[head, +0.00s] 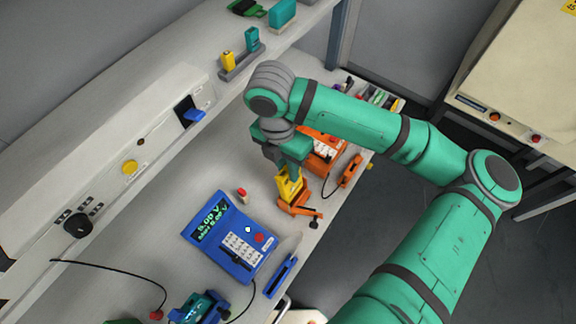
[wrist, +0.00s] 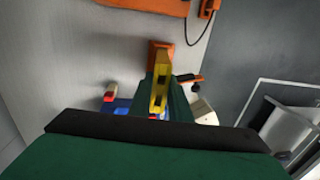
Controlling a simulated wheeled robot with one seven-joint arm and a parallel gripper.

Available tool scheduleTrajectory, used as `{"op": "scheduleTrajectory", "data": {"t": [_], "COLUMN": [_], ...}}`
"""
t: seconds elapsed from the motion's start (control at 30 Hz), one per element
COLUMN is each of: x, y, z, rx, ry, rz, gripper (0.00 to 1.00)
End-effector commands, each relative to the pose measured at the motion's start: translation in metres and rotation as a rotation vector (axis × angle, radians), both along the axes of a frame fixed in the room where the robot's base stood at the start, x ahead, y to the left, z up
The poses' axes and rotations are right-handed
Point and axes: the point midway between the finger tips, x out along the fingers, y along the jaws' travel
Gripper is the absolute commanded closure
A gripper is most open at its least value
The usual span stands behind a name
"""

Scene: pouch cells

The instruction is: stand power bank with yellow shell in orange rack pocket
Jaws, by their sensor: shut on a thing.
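The yellow-shelled power bank (head: 289,186) is upright below my gripper (head: 286,170), which is shut on its upper part. In the wrist view the power bank (wrist: 161,82) shows narrow end-on between the jaws (wrist: 160,100). The small orange rack (head: 297,208) stands on the bench directly under the power bank. Part of the rack (wrist: 157,47) shows beyond the power bank in the wrist view. The power bank's lower end overlaps the rack in the head view; I cannot tell whether it is inside the pocket.
A blue meter (head: 226,235) with a lit display stands left of the rack, with a small red-topped item (head: 242,194) nearby. An orange meter (head: 325,146) is behind my gripper. A grey rack (head: 241,65) on the shelf holds a yellow and a teal cell.

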Motion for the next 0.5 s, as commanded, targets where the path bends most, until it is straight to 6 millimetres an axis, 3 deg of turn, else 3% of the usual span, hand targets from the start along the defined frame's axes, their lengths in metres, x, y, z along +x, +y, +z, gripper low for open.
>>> {"op": "scheduleTrajectory", "data": {"t": [0.5], "x": [-0.0008], "y": [-0.0011], "z": [-0.0096], "rx": [0.000], "ry": [0.000], "rz": [0.000], "gripper": [1.00]}}
